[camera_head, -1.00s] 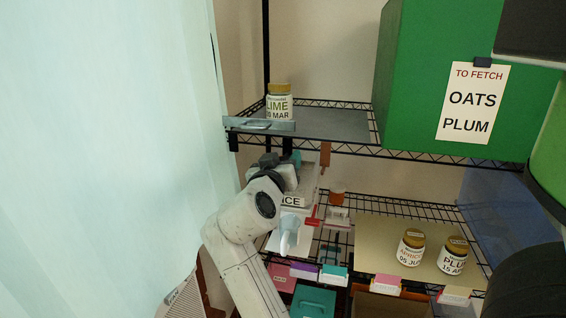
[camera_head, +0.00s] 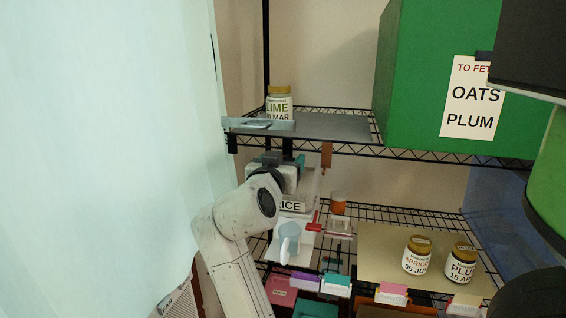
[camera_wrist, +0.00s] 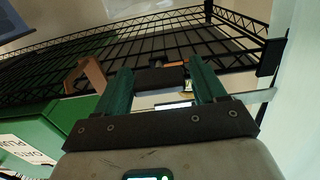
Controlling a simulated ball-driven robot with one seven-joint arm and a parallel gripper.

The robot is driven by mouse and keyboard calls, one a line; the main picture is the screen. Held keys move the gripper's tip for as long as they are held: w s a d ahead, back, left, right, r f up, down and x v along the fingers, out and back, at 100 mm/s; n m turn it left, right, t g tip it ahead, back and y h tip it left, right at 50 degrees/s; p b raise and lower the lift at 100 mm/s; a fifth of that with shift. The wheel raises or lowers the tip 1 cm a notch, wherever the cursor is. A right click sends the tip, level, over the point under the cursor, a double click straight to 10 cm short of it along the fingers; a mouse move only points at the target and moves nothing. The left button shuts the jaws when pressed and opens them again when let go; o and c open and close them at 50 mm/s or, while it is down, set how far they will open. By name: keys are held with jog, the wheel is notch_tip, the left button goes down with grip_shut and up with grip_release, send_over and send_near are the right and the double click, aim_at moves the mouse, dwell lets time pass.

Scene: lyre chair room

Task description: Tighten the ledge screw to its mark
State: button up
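A grey metal ledge (camera_head: 262,125) runs along the front left edge of the upper shelf. My gripper (camera_head: 275,163) is just below it, pointing up; a dark upright piece (camera_head: 288,146) shows between gripper and ledge. In the wrist view, the green fingers of my gripper (camera_wrist: 161,82) stand apart. A dark block (camera_wrist: 160,79) lies between them, close to both inner faces; whether they grip it is unclear. It may be the ledge screw's head. The ledge shows as a pale strip (camera_wrist: 255,97) at right. No screw mark can be made out.
A brown bracket (camera_head: 326,155) hangs right of my gripper. Below are a rice container (camera_head: 293,205), a pale blue mug (camera_head: 289,240) and two jars (camera_head: 416,256) (camera_head: 461,264). A green box (camera_head: 420,90) fills the upper right; a pale curtain (camera_head: 100,140) hangs at left.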

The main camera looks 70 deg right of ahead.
jog(key=shift+o, duration=0.6)
jog(key=a+b, duration=0.2)
jog(key=a, duration=0.8)
jog(key=shift+s+a+b, duration=0.3)
jog(key=shift+s+a, duration=0.05)
jog(key=shift+s, duration=0.1)
jog(key=w+a+f+n+t+y, duration=0.1)
jog(key=a+f+n+y, duration=0.2)
jog(key=f, duration=0.6)
jog(key=w+a+f+n+t+y, duration=0.15)
jog(key=f+n+y, duration=0.25)
jog(key=f, duration=0.6)
jog(key=a+f+n+t+y, duration=0.1)
jog(key=a+f+n+y, duration=0.25)
jog(key=f, duration=0.55)
jog(key=s+a+f+n+g+y, duration=0.2)
jog(key=s+a+f, duration=0.4)
jog(key=f, duration=0.3)
jog(key=s+a+f+n+g+y, duration=0.2)
jog(key=s+a+f+n+y, duration=0.2)
jog(key=s+a+f, duration=0.3)
notch_tip(320, 180, down, 2)
jog(key=shift+s+f+y, duration=0.2)
jog(key=shift+s+y, duration=0.1)
jog(key=shift+y, duration=0.35)
